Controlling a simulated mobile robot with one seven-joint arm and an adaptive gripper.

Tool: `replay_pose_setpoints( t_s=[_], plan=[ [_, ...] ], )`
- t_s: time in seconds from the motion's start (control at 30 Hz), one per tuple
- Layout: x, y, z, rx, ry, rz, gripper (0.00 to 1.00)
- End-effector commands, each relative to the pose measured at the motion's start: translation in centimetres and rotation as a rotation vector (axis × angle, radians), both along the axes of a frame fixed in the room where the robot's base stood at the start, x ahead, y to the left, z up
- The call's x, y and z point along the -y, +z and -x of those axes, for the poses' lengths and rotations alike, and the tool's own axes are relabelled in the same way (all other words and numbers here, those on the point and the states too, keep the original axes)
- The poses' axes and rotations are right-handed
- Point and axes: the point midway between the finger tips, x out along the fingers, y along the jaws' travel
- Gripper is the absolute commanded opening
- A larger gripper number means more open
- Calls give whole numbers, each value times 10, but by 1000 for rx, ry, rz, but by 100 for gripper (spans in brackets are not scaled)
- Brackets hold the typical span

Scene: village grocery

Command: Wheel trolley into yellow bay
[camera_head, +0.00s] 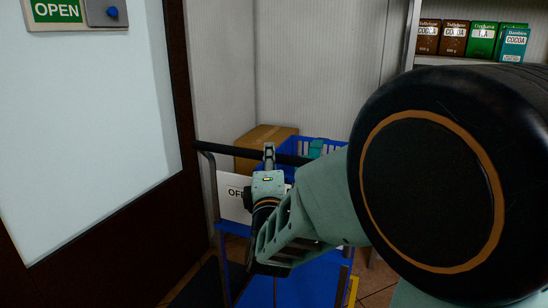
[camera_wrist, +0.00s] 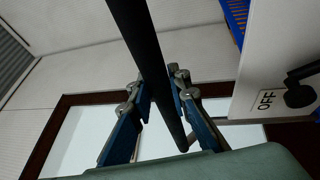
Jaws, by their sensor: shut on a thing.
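The trolley is blue, with a flat blue deck (camera_head: 305,285) and a black push handle (camera_head: 222,150) across its near top. My gripper (camera_head: 269,160) is shut on this handle near its middle. In the wrist view the handle (camera_wrist: 140,40) runs between the two fingers of my gripper (camera_wrist: 157,88). A blue crate (camera_head: 325,150) rides on the trolley, with a teal item (camera_head: 315,149) in it. A strip of yellow floor marking (camera_head: 352,291) shows at the trolley's lower right. The rest of the yellow bay is hidden by my arm and the trolley.
A dark-framed door (camera_head: 90,130) with an OPEN sign (camera_head: 57,11) stands close at the left. A cardboard box (camera_head: 262,140) is behind the handle.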

Motion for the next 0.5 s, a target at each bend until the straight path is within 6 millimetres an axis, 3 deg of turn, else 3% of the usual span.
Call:
replay_pose_setpoints(
  t_s=[0.13, 0.17, 0.3, 0.5],
  plan=[
    [0, 0, 0, 0, 1, 0, 0],
    [0, 0, 0, 0, 1, 0, 18],
    [0, 0, 0, 0, 0, 0, 33],
    [0, 0, 0, 0, 0, 0, 35]
  ],
)
